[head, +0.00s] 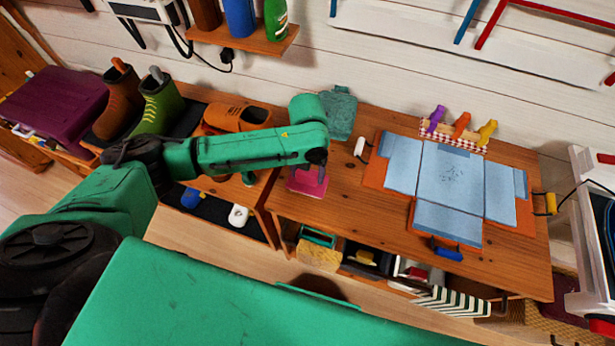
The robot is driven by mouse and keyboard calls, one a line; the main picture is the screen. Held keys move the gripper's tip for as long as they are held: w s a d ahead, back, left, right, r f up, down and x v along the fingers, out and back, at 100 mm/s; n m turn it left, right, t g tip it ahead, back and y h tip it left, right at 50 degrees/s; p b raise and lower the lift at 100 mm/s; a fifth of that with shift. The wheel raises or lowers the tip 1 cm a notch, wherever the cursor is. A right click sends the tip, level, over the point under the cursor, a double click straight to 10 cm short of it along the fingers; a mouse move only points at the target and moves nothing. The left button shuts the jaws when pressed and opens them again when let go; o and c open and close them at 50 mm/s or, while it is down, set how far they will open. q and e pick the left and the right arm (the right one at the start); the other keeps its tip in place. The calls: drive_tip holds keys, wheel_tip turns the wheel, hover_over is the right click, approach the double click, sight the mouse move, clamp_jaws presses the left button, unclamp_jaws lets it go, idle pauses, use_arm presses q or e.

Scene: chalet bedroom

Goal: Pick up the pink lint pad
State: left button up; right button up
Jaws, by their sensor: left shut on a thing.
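The pink lint pad (300,182) is at the left front edge of the wooden table (350,215). My left gripper (314,176) points down over it and is shut on it. The gripper's dark fingers hide part of the pad. I cannot tell whether the pad is touching the tabletop or just above it. My right gripper is not in view.
A folding board with a light blue cloth (452,178) covers the table's right half. A teal object (339,112) stands behind my gripper. Boots (158,105) and an orange shoe (236,116) sit on the left bench. Colored clips (461,124) stand at the back.

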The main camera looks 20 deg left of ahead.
use_arm(q)
wheel_tip(320, 180, up, 20)
drive_tip(key=b, duration=0.1)
